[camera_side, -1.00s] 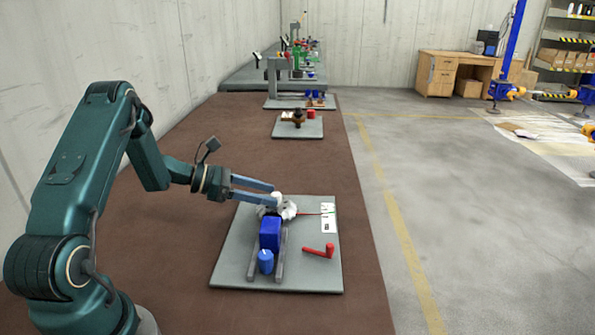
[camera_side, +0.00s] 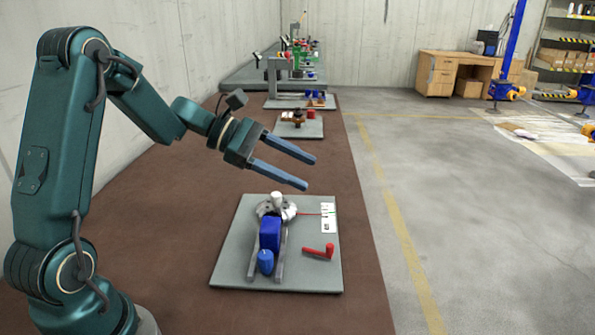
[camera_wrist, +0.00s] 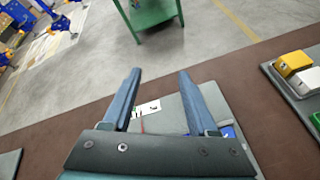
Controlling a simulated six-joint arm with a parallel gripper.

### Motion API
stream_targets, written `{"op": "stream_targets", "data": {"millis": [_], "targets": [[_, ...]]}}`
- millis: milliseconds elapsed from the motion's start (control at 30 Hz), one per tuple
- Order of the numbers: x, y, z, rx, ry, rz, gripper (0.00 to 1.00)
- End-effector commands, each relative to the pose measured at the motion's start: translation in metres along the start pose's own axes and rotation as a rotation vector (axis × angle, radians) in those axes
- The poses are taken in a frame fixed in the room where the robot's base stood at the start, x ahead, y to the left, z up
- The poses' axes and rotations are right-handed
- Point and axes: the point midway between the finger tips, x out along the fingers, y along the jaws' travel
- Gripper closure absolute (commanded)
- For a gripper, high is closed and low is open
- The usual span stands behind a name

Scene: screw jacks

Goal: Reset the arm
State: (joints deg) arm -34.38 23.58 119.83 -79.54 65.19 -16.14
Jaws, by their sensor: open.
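My gripper (camera_side: 311,174) is open and empty, raised above the far part of a grey board (camera_side: 235,240) on the brown bench. In the wrist view its two blue fingers (camera_wrist: 159,72) stand apart with nothing between the tips. On the board are a grey metal piece with a white knob on top (camera_side: 277,198), a blue block (camera_side: 270,232) between two rails, and a blue cylinder (camera_side: 265,262). A red handle (camera_side: 319,251) lies at the right. A white scale card (camera_side: 328,218) has a thin red pointer reaching to it. In the wrist view my gripper hides much of the board.
Another board (camera_side: 299,128) with small parts stands farther along the brown bench (camera_side: 180,270), with more setups behind it. A wall runs along the left. The wrist view shows a green table (camera_wrist: 150,14) and yellow and white blocks (camera_wrist: 292,64).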

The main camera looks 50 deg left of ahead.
Motion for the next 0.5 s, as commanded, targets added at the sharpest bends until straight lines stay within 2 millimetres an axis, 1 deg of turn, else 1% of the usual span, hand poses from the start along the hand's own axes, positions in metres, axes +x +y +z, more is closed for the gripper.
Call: {"op": "stream_targets", "data": {"millis": [33, 67, 100, 167, 200, 333, 400, 500], "targets": [[0.004, -0.014, 0.024, 0.106, 0.007, -0.055, 0.41], [0.005, -0.023, 0.035, 0.166, 0.013, -0.087, 0.41], [0.006, -0.036, 0.049, 0.245, 0.023, -0.132, 0.41], [0.007, -0.057, 0.066, 0.368, 0.038, -0.197, 0.41], [0.006, -0.071, 0.076, 0.453, 0.051, -0.238, 0.41], [-0.002, -0.116, 0.097, 0.733, 0.098, -0.361, 0.41], [-0.01, -0.138, 0.102, 0.889, 0.13, -0.421, 0.41], [-0.023, -0.166, 0.101, 1.12, 0.186, -0.499, 0.41]]}}
